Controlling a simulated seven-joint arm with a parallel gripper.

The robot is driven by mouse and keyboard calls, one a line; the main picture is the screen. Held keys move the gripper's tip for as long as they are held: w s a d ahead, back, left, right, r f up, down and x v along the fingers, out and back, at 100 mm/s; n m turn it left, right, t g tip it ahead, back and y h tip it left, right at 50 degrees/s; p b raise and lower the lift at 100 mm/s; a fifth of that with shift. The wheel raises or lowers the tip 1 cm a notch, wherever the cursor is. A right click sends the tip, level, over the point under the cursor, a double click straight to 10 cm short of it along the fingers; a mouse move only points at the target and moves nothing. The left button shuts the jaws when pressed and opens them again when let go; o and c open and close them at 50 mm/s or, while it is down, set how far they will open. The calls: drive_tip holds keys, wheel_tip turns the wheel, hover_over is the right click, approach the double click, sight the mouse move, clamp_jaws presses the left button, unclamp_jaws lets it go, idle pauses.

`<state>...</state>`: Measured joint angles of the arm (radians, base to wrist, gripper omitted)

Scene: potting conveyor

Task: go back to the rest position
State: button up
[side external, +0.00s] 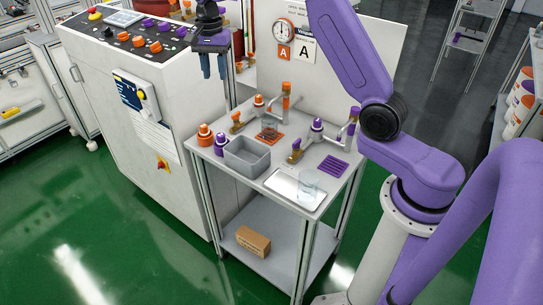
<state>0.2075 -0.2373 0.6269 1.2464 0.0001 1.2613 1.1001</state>
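My gripper (214,74) hangs in the air at the top left of the side external view, fingers pointing down. Its two blue-grey fingers are apart, with nothing visible between them. It appears in front of the right end of the white cabinet's control panel (134,37), above and behind the level of the small table (249,181). My purple arm fills the right side of the view, and its upper link runs out of the top edge.
A white board (345,50) rises behind. A cardboard box (253,241) lies on the lower shelf.

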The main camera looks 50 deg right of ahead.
drive_tip(key=s+a+r+n, duration=0.1)
drive_tip(key=s+a+n, duration=0.5)
drive_tip(key=s, duration=0.4)
drive_tip(key=s+a+r+n, duration=0.1)
drive_tip(key=s+a+n, duration=0.55)
drive_tip(key=s, duration=0.35)
drive_tip(key=s+d+f+n, duration=0.1)
drive_tip(key=s+d+n, duration=0.2)
drive_tip(key=s+n, duration=0.3)
drive_tip(key=s+d+f+n, duration=0.2)
drive_tip(key=s+n, duration=0.4)
drive_tip(key=s, duration=1)
drive_tip(key=shift+s+d+f, duration=0.3)
drive_tip(key=shift+d, duration=0.1)
